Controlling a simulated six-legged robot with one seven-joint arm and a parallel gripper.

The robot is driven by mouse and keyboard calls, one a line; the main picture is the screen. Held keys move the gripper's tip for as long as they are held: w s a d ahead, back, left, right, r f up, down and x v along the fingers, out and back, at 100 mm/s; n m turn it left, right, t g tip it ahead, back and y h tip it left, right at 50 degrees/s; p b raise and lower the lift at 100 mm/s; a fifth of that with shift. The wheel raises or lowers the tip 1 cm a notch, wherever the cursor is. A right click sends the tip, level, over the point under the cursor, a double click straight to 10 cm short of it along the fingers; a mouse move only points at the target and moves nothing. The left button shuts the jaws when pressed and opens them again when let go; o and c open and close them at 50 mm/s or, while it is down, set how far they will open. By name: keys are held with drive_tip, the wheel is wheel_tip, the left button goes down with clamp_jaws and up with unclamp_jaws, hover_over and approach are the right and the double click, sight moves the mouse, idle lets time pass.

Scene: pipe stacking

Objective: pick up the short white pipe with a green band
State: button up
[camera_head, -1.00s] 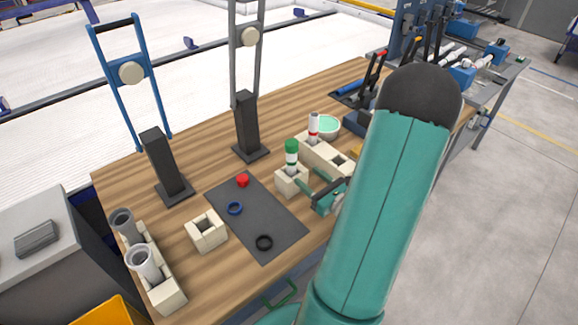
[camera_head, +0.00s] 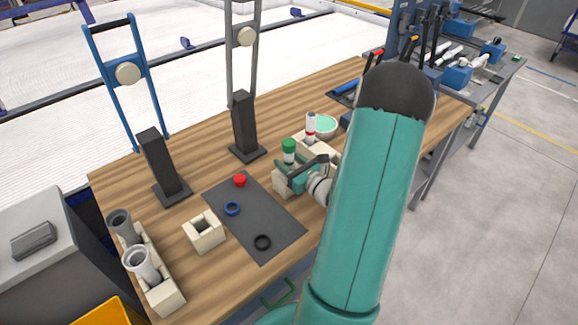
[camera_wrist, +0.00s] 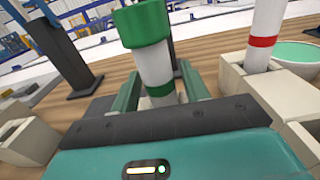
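The short white pipe (camera_wrist: 154,66) has a green top and a green band lower down. It stands upright in a beige block (camera_head: 281,184), and its upper part also shows in the head view (camera_head: 289,157). My gripper (camera_wrist: 157,82) is open, with one teal finger on each side of the pipe's lower part near the green band. The pipe stands between the fingers and does not look clamped. The gripper also shows in the head view (camera_head: 296,178), low at the block. The pipe's bottom end is hidden.
A white pipe with a red band (camera_wrist: 263,33) stands close on the right in a beige holder (camera_wrist: 240,83). A green bowl (camera_head: 325,125) is behind it. A dark mat (camera_head: 270,217) with small rings lies to the left. Dark posts (camera_head: 245,125) stand behind.

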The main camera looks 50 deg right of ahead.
drive_tip(key=c, duration=0.8)
drive_tip(key=shift+r, duration=0.1)
